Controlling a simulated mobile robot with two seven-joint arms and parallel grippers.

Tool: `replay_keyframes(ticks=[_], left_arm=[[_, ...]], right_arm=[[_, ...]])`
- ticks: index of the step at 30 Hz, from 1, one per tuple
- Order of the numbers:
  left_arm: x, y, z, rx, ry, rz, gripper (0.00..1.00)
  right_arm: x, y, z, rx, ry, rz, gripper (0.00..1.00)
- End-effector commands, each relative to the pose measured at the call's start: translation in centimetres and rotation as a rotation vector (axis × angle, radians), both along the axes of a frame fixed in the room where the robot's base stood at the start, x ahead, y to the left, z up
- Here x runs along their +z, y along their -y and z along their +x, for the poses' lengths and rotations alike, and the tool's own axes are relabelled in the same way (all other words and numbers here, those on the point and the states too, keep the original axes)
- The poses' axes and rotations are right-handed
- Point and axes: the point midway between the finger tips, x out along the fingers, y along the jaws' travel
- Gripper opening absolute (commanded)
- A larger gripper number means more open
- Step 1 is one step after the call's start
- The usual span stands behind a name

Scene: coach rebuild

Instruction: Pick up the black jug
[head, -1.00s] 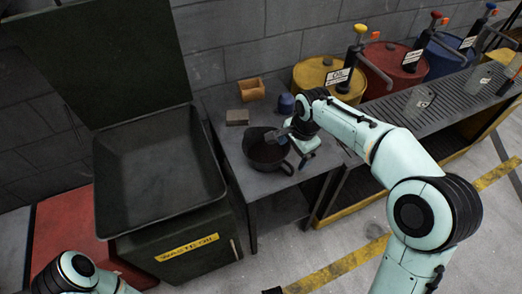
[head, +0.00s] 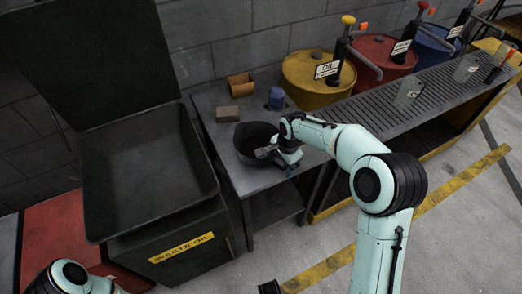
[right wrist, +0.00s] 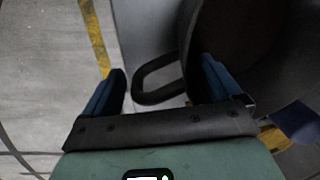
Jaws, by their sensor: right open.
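The black jug (head: 246,139) stands upright on the grey metal table, its wide mouth facing up. My right gripper (head: 266,153) is at the jug's front right side, where the handle is. In the right wrist view the jug (right wrist: 245,45) fills the upper right, and its loop handle (right wrist: 143,82) lies between the two blue fingers of my open right gripper (right wrist: 165,84). The right finger is close to the jug's wall; I cannot tell whether it touches. In the head view the gripper hides the handle. Only part of my left arm shows at the bottom left.
The table (head: 212,112) also bears a brown container (head: 240,85), a grey-brown block (head: 227,114) and a blue object (head: 276,98). An open waste oil bin (head: 150,170) stands at left. Oil drums (head: 308,85) and a grated bench (head: 410,100) are at right.

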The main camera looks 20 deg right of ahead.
Motion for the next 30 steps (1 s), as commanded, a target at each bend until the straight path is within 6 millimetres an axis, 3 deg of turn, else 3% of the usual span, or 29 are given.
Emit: replay_keyframes(ticks=[6,8,13,15,30], left_arm=[[0.02,0.01,0.02,0.0,0.001,0.0,0.43],[0.02,0.01,0.02,0.0,0.001,0.0,0.43],[0.02,0.0,0.01,0.0,0.001,0.0,0.43],[0.02,0.0,0.01,0.0,0.001,0.0,0.43],[0.04,0.0,0.01,0.0,0.0,0.0,0.43]], right_arm=[[-0.11,-0.02,0.03,0.0,0.001,0.0,0.92],[-0.1,-0.02,0.02,0.0,0.001,0.0,0.75],[-0.1,0.0,0.01,-0.001,0.0,0.0,0.21],[-0.11,0.0,0.0,-0.001,-0.001,0.0,0.17],[0.06,0.05,-0.04,-0.002,-0.002,0.0,0.17]])
